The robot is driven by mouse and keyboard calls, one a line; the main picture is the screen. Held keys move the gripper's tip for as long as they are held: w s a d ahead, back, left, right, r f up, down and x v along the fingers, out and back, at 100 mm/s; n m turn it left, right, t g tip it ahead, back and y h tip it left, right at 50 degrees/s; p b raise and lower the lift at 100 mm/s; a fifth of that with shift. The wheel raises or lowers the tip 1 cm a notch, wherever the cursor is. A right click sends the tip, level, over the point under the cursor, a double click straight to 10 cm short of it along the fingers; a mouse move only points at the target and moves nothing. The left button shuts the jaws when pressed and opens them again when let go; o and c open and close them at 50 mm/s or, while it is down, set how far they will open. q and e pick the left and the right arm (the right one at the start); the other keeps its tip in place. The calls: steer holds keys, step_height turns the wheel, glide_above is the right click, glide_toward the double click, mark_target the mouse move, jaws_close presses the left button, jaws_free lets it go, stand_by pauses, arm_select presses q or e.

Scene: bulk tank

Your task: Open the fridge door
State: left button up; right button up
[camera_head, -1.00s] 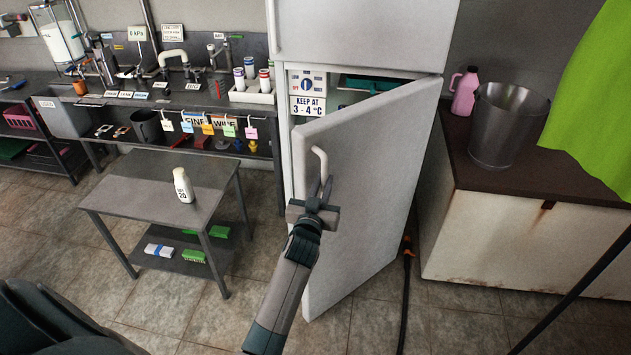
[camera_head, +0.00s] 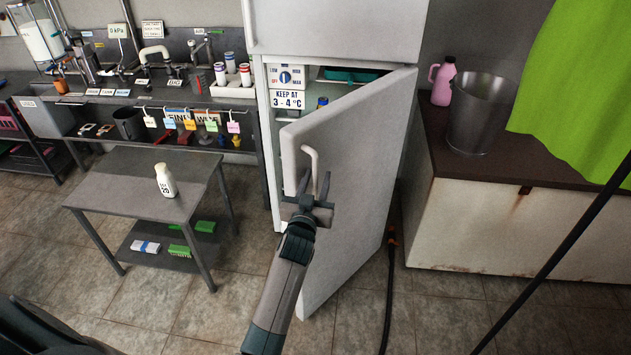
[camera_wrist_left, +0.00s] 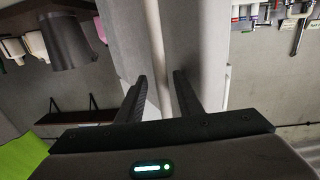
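The white fridge door (camera_head: 355,185) stands ajar, hinged on its right side, with its free edge swung out toward me. A pale vertical bar handle (camera_head: 311,160) is near that edge. My left gripper (camera_head: 313,190) is at the handle's lower part. In the left wrist view, the handle (camera_wrist_left: 154,45) runs between the two spread fingers (camera_wrist_left: 161,80), with gaps beside it. The fridge interior shows a dial panel, a "KEEP AT 3-4 °C" sign (camera_head: 287,99), a teal tray and a small blue-topped item. My right gripper is not in view.
A brown-topped cabinet (camera_head: 500,225) with a metal bucket (camera_head: 481,118) and pink jug (camera_head: 441,82) stands right of the door. A low metal table (camera_head: 120,190) with a white bottle (camera_head: 165,181) is left. A dark hose (camera_head: 388,290) lies beside the door's lower right.

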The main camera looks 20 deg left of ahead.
arm_select(q)
steer(key=shift+f, duration=0.15)
steer(key=shift+s, duration=0.15)
steer(key=shift+s+f, duration=0.1)
steer(key=shift+s, duration=0.4)
steer(key=b+v, duration=0.4)
steer(key=v, duration=1.2)
steer(key=shift+d, duration=0.2)
